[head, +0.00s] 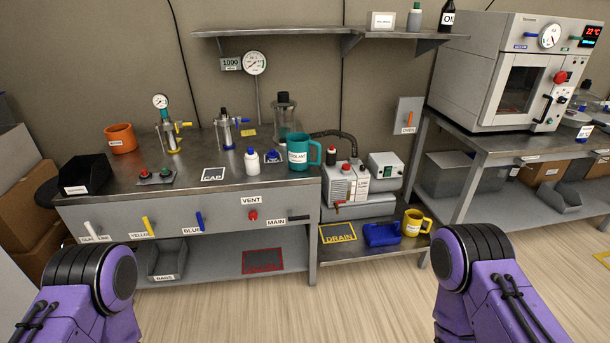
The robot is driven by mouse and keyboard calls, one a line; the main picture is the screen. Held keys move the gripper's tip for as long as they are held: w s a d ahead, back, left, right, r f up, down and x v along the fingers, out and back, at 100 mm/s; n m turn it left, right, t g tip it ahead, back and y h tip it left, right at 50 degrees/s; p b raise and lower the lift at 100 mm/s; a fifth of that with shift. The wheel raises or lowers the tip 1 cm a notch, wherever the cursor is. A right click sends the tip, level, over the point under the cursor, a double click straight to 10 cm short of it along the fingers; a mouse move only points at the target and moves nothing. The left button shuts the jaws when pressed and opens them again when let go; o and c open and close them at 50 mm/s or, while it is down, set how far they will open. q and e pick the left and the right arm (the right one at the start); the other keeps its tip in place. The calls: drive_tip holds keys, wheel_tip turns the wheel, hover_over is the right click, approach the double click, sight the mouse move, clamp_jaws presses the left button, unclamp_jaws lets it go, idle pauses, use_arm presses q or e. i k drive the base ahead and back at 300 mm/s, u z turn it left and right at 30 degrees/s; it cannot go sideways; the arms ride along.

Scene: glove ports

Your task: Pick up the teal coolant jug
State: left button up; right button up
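The teal coolant jug (298,154) stands upright on the steel bench top near its right front edge. It carries a white label reading COOLANT, and its handle points right. Purple and black links of my two arms show at the lower left and lower right. Neither gripper is in the picture, and nothing of mine touches the jug.
A white bottle with a blue cap (252,161) and a blue item (273,157) stand left of the jug. A glass vessel (285,112) is behind it. A pump (345,182) sits lower right, with a yellow mug (414,223). A shelf (320,34) hangs above.

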sight(299, 144)
drive_tip(key=u, duration=0.95)
drive_tip(key=i, duration=1.05)
drive_tip(key=z, duration=0.6)
drive_tip(key=i, duration=0.85)
drive_tip(key=z, duration=0.85)
